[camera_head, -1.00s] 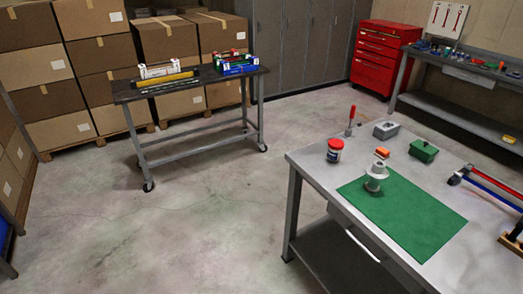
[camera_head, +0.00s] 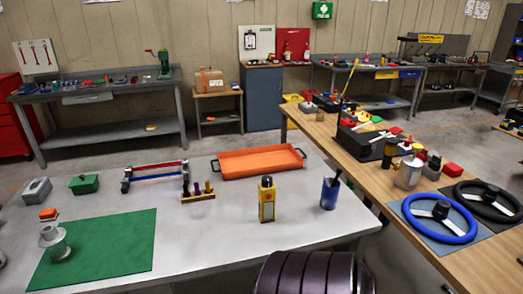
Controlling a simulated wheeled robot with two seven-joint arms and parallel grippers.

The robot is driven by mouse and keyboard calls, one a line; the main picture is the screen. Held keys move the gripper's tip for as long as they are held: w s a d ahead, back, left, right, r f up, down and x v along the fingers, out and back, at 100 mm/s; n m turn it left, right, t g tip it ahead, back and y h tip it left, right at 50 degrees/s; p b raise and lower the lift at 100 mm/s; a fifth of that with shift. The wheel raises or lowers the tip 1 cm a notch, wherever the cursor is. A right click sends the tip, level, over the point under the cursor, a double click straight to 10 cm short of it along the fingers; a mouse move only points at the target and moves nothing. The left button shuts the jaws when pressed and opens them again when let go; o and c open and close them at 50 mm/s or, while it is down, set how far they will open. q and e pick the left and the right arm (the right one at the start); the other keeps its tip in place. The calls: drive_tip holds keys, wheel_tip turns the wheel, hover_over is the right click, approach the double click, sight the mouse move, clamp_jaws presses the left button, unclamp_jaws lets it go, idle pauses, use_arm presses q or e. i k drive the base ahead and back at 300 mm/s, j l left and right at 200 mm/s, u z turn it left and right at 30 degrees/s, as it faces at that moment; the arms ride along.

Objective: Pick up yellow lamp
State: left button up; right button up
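A yellow upright thing with a dark top, which looks like the yellow lamp (camera_head: 266,203), stands on the grey table (camera_head: 215,234). It is right of the middle of that table, in front of the orange tray (camera_head: 262,165) and left of a blue cup (camera_head: 330,192) with a dark tool in it. Nothing touches the lamp. Neither of my grippers shows in the head view.
A green mat (camera_head: 97,252) and a small wooden rack (camera_head: 198,196) are left of the lamp. A wooden table (camera_head: 375,197) with steering wheels (camera_head: 440,218) stands to the right.

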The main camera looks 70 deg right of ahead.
sight(266, 208)
drive_tip(key=z, duration=2.35)
